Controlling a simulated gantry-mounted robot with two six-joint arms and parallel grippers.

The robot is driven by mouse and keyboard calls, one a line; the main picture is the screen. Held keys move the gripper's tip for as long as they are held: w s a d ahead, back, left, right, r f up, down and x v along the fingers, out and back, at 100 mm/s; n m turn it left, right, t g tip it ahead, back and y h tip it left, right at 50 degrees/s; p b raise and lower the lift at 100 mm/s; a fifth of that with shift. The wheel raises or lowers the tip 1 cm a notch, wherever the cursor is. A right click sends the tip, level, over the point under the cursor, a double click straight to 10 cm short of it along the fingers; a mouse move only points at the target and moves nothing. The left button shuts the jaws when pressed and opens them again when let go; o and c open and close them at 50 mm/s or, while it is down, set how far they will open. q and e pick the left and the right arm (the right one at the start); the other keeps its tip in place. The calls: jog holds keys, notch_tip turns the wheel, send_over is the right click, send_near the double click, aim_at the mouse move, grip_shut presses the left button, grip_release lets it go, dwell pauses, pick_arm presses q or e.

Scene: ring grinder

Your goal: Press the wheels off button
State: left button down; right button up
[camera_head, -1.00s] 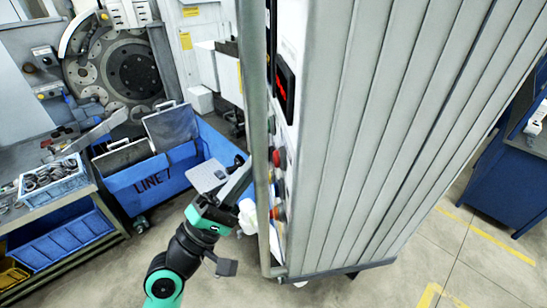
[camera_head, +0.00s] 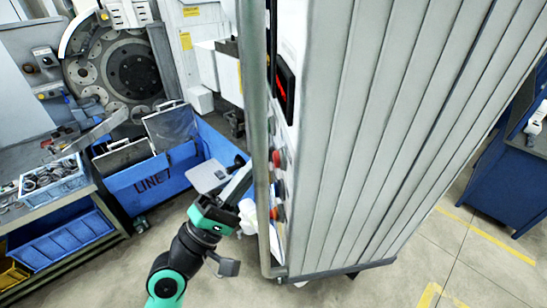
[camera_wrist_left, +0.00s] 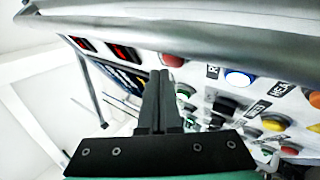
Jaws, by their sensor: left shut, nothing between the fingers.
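The control panel (camera_head: 283,135) is on the narrow left face of the tall grey cabinet, seen almost edge-on in the head view. My left gripper (camera_head: 247,168) is shut and empty, beside the panel's front edge. In the left wrist view, the shut fingers (camera_wrist_left: 160,76) point at the panel among its buttons. A red button (camera_wrist_left: 172,60) is just right of the tips, with a green button (camera_wrist_left: 185,90) and a black knob (camera_wrist_left: 224,105) beyond. I cannot read which is wheels off. My right gripper is not in view.
A metal rail (camera_head: 257,120) runs along the panel's edge close to my left gripper. A blue LINE 7 bin (camera_head: 150,182) stands behind on the left. A bench holds a blue crate (camera_head: 55,190) of parts. Open floor lies in front.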

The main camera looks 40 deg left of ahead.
pick_arm(q)
jog(key=shift+w+d, duration=0.15)
jog(key=shift+w+d, duration=0.4)
dwell(0.9)
jog(key=shift+a, duration=0.1)
jog(key=shift+s+a, duration=0.55)
jog(key=shift+s, duration=0.15)
jog(key=s+a+b, duration=0.1)
jog(key=s+a, duration=0.2)
jog(key=shift+s+a, duration=0.25)
jog(key=shift+s, duration=0.05)
dwell(0.3)
dwell(0.7)
